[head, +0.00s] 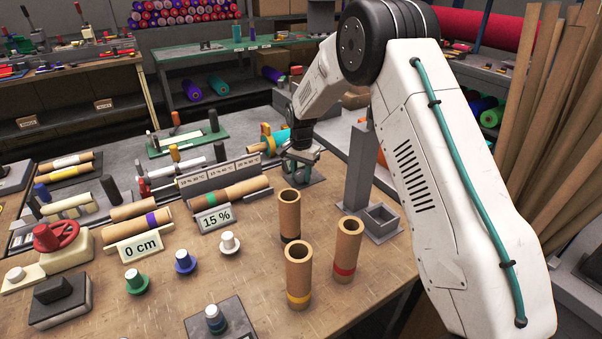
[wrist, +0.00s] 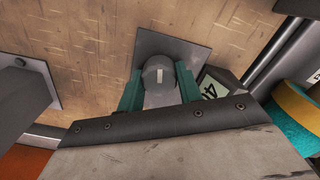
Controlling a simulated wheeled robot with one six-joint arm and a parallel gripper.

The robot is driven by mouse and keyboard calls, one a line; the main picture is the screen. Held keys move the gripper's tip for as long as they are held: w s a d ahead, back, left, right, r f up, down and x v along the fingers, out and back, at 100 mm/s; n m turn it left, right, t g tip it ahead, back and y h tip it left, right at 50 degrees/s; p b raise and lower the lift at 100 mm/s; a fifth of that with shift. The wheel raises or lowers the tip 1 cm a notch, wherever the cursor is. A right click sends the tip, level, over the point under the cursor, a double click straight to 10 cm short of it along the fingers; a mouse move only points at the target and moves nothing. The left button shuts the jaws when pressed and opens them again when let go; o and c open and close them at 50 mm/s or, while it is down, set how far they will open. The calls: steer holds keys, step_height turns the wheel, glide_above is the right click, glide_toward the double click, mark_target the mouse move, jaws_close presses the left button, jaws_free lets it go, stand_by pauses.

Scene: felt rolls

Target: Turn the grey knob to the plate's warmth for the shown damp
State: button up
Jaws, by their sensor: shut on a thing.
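The grey knob (wrist: 158,70) sits on a dark square base plate (wrist: 186,50) in the wrist view, with a white mark on its top. My gripper (wrist: 158,88) has its green fingers on either side of the knob, shut on it. A small display (wrist: 213,90) beside the right finger shows a 4 and part of another digit; the rest is hidden. In the head view my gripper (head: 298,160) is at the table's back right, hiding the knob. The damp sign (head: 215,219) reads 15 %. A label board (head: 221,173) pairs percentages with temperatures in small print.
Three cardboard tubes (head: 298,273) stand in front of my gripper. A grey post (head: 361,170) and open box (head: 381,217) stand to its right.

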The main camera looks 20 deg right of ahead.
mark_target(301, 171)
steer(key=shift+m, duration=0.3)
stand_by(0.4)
steer(key=o, duration=1)
step_height(301, 171, up, 8)
steer(key=shift+f, duration=0.1)
